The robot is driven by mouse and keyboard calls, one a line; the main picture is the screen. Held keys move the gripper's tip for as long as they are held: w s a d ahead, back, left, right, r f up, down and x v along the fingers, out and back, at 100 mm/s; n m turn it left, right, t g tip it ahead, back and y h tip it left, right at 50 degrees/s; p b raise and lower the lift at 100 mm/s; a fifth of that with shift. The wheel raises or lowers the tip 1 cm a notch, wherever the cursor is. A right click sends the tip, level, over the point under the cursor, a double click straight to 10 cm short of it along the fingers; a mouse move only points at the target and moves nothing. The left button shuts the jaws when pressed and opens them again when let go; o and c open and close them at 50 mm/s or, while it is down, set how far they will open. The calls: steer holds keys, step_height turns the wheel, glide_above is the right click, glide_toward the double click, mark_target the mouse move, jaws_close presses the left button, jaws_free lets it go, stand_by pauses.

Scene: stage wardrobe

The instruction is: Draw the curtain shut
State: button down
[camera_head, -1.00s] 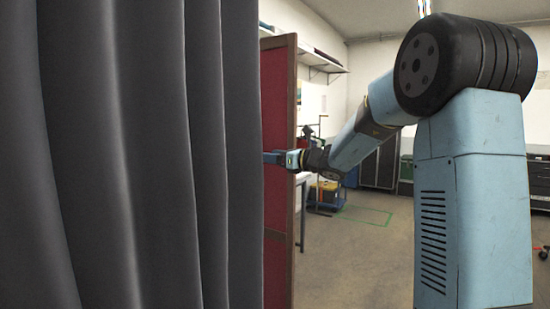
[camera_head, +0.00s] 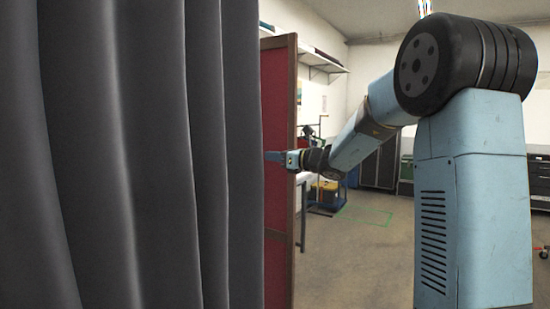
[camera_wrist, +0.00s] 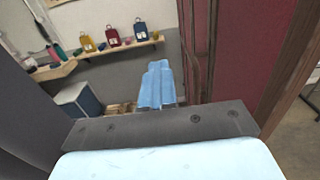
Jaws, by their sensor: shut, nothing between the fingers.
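The dark grey curtain (camera_head: 150,150) hangs in deep vertical folds over the left half of the head view. Its right edge hangs near a red panel. My gripper (camera_head: 269,156) is at that edge, at about mid-height of the picture, with its tip close to the cloth; I cannot tell whether it touches. In the wrist view my gripper (camera_wrist: 158,68) shows as blue fingers pressed together with nothing between them. A dark grey surface at the left of the wrist view (camera_wrist: 22,115) looks like the curtain.
A red panel with a wooden frame (camera_head: 279,110) stands behind the gripper; it fills the right of the wrist view (camera_wrist: 235,50). A wall shelf (camera_wrist: 100,50) holds several bottles and bags. A white and blue box (camera_wrist: 77,103) stands below. Open floor (camera_head: 370,260) lies right of the panel.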

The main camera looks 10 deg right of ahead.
stand_by(0.6)
steer(key=c, duration=0.5)
jaws_free()
steer(key=shift+d, duration=0.1)
steer(key=v, duration=1.3)
steer(key=shift+s+d+f, duration=0.1)
steer(key=shift+s+d, duration=0.15)
